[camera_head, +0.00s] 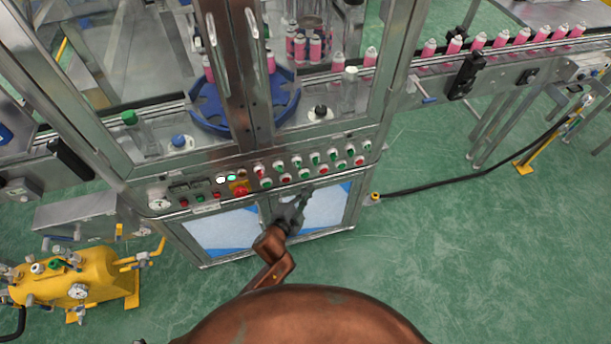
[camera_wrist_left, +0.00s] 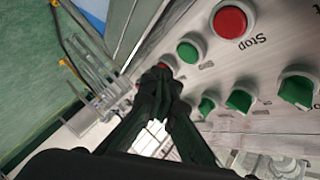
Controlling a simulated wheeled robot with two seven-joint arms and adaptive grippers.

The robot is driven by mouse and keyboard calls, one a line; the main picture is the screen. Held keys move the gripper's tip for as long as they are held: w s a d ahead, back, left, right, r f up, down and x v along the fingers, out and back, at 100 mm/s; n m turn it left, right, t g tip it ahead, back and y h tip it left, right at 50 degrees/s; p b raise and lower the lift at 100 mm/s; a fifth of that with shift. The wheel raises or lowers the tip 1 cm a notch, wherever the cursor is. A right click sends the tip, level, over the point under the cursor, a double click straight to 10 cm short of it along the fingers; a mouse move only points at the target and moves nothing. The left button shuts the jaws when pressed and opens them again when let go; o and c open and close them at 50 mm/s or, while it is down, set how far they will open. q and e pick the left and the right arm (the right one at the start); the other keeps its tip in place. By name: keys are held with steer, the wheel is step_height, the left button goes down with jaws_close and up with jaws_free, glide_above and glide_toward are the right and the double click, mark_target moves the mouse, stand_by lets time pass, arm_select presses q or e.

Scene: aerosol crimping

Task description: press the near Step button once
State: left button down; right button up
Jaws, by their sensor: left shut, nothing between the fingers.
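My left gripper (camera_head: 302,194) is shut and empty, in front of the lower edge of the machine's button panel (camera_head: 222,207). In the left wrist view its closed fingertips (camera_wrist_left: 160,74) overlap the panel edge, with a small red button (camera_wrist_left: 164,66) partly hidden right behind them. I cannot tell whether they touch it. A green button (camera_wrist_left: 189,51) and a larger red button (camera_wrist_left: 231,21) labelled "Stop", upside down, sit to the right. No label reading "Step" is legible, so I cannot tell which button it is. My right gripper is not in view.
Green knobs (camera_wrist_left: 298,90) line the panel close to the fingers. A red mushroom button (camera_head: 240,191) sits left of the gripper. Pink cans (camera_head: 478,41) stand on a conveyor at right. A yellow unit (camera_head: 80,285) stands at lower left. The green floor (camera_head: 480,250) is mostly clear at right.

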arm_select(q)
steer(key=s, duration=0.2)
steer(key=shift+s+d, duration=0.35)
steer(key=shift+d, duration=0.05)
stand_by(0.7)
